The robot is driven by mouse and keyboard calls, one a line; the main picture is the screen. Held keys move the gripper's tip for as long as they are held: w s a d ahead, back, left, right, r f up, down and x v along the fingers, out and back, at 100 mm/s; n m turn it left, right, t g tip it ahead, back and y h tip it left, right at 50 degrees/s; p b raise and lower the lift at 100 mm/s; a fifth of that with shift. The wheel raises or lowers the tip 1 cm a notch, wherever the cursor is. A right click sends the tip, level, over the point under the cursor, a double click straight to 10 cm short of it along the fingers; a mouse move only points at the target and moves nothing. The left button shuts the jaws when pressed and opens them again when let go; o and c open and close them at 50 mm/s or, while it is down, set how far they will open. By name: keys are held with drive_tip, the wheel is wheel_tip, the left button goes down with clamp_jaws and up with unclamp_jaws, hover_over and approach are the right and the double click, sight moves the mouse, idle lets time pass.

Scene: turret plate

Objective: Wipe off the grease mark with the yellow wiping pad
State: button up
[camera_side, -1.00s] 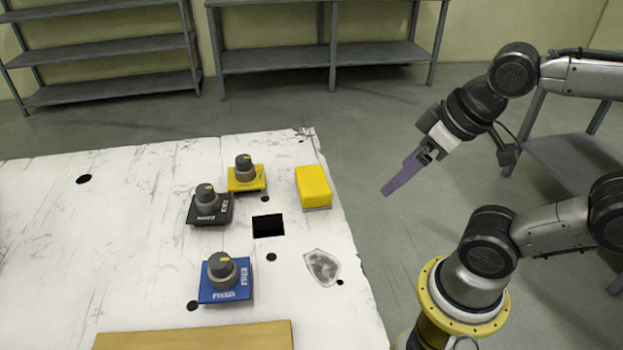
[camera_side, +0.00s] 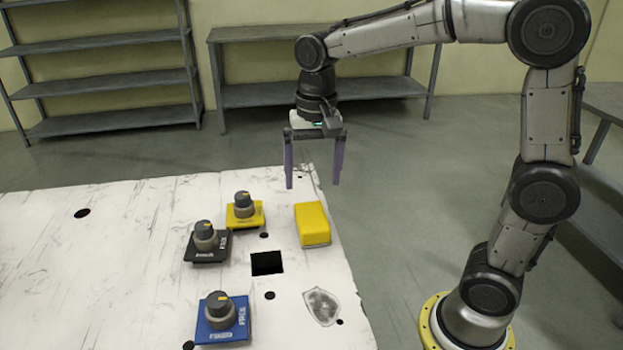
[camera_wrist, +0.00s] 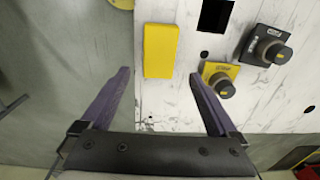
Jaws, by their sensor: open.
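The yellow wiping pad (camera_side: 312,224) lies flat on the white table near its right edge. It also shows in the wrist view (camera_wrist: 161,51), ahead of my fingers and roughly between their lines. The grease mark (camera_side: 322,306) is a grey shield-shaped smudge on the table, nearer the camera than the pad; I cannot make it out in the wrist view. My gripper (camera_side: 313,186) points down with its two purple fingers apart and empty. It hangs above and behind the pad, near the table's far right corner, not touching anything. It also shows in the wrist view (camera_wrist: 160,85).
Yellow (camera_side: 243,211), black (camera_side: 206,242) and blue (camera_side: 220,318) plates with knobs stand left of the pad and the mark. A square black opening (camera_side: 267,263) lies between them. Several small round holes dot the white table (camera_side: 120,270). Shelves stand well behind.

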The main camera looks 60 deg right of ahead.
sight(311, 216)
drive_tip(key=shift+w+f, duration=0.15)
drive_tip(key=shift+f, duration=4.6)
drive_tip(key=c, duration=1.3)
drive_tip(key=shift+o, duration=0.2)
drive_tip(key=shift+r, duration=3.55)
